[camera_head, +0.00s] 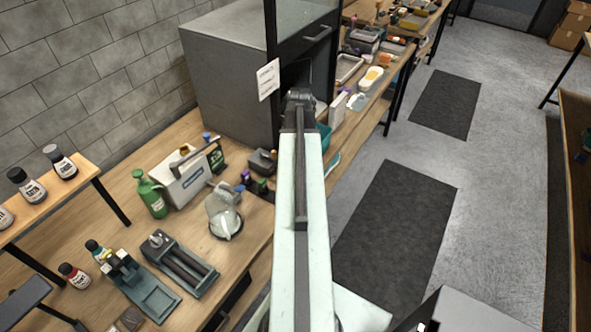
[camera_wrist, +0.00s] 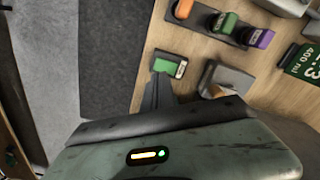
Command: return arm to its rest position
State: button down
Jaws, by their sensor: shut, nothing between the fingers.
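My pale green arm (camera_head: 300,220) rises through the middle of the head view and ends in a dark joint (camera_head: 299,105). My gripper (camera_wrist: 158,88) shows in the wrist view as a narrow dark tip beyond the grey-green wrist housing. It is shut and empty, over the workbench near its edge. A small green-topped block (camera_wrist: 170,66) lies just past the tip; I cannot tell how far below it is. The gripper's fingers cannot be made out in the head view, where the arm hides part of the bench.
The wooden bench (camera_head: 262,222) holds a green bottle (camera_head: 150,194), a white box (camera_head: 184,178) and a clamp-like fixture (camera_head: 180,264). A grey cabinet (camera_head: 228,82) stands behind. A shelf (camera_head: 80,190) with bottles is at left. Floor with dark mats (camera_head: 394,235) is open at right.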

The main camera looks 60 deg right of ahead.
jog(key=shift+r, duration=0.2)
dwell(0.3)
jog(key=w+a+n, duration=0.1)
jog(key=w+a, duration=0.4)
jog(key=a, duration=0.1)
jog(key=w+a+n, duration=0.2)
jog(key=w+a, duration=0.4)
jog(key=a, duration=0.1)
jog(key=w+a+n, duration=0.2)
jog(key=w+a, duration=0.3)
jog(key=a, duration=0.2)
jog(key=shift+w+a, duration=0.2)
jog(key=shift+w, duration=0.05)
jog(key=w+a+n, duration=0.1)
jog(key=a+n, duration=0.1)
jog(key=a, duration=0.7)
jog(key=w+a+n, duration=0.2)
jog(key=a, duration=0.8)
jog(key=w+a+n, duration=0.2)
jog(key=a+n, duration=0.1)
jog(key=a, duration=0.7)
jog(key=shift+w+a, duration=0.1)
jog(key=shift+a, duration=0.15)
jog(key=shift+d, duration=0.1)
